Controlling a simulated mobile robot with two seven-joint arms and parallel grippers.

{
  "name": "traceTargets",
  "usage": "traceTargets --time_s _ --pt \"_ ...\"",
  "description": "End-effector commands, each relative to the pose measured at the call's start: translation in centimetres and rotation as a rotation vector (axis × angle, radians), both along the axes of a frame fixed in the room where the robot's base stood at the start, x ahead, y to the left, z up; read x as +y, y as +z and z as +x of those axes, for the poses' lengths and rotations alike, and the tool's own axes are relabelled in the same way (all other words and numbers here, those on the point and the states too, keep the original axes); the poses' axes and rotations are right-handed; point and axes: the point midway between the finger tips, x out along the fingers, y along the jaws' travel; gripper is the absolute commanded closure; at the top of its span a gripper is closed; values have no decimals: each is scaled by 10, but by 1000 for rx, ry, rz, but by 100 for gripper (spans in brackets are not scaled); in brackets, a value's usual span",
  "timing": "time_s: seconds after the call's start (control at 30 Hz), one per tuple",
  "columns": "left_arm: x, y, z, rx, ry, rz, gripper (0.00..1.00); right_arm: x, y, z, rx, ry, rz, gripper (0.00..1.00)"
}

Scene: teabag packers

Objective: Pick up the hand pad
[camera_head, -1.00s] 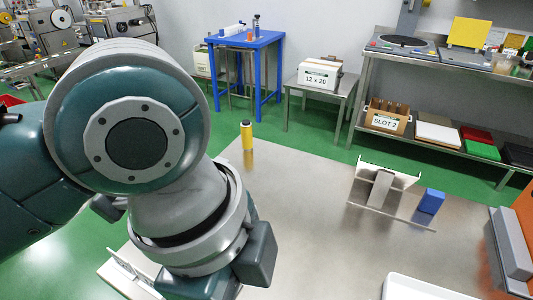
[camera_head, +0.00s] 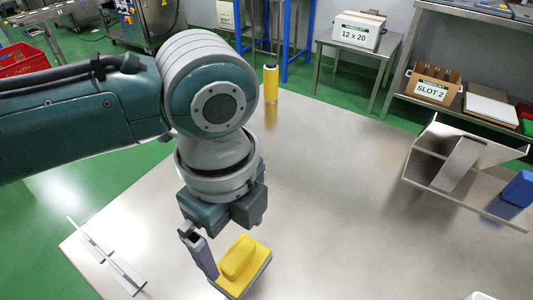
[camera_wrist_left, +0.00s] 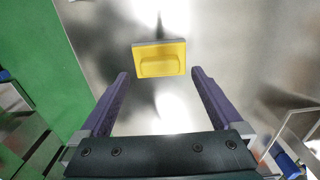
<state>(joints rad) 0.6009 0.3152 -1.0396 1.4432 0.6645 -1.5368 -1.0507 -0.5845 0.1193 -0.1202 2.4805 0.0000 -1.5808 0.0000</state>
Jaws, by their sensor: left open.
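The hand pad, a yellow block with a raised grip on a grey base, lies on the steel table below my left gripper in the head view (camera_head: 240,262). In the left wrist view the hand pad (camera_wrist_left: 159,60) is just beyond the fingertips, roughly centred between them. My left gripper (camera_wrist_left: 160,73) is open and empty, with its purple fingers apart on either side. In the head view one finger shows just left of the pad, and the other is hidden. My right gripper is not in view.
A yellow bottle (camera_head: 270,82) stands at the table's far edge. A metal stand (camera_head: 462,165) and a blue block (camera_head: 519,188) are at the right. A flat metal bracket (camera_head: 108,258) lies at the left edge. The table's middle is clear.

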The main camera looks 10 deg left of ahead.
Motion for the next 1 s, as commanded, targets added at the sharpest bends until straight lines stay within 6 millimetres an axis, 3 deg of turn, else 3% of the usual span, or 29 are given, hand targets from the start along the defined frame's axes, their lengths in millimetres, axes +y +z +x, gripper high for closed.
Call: traceTargets --time_s 0.1,0.2,0.47,1.0 --pt "-2 -23 -3 4 1 0 0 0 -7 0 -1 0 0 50" --pt "-2 -32 -2 2 -1 1 0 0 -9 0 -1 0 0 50" --pt "-2 -34 -2 0 -1 0 0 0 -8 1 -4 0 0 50" --pt "-2 -33 -2 0 0 0 60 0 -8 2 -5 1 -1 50"
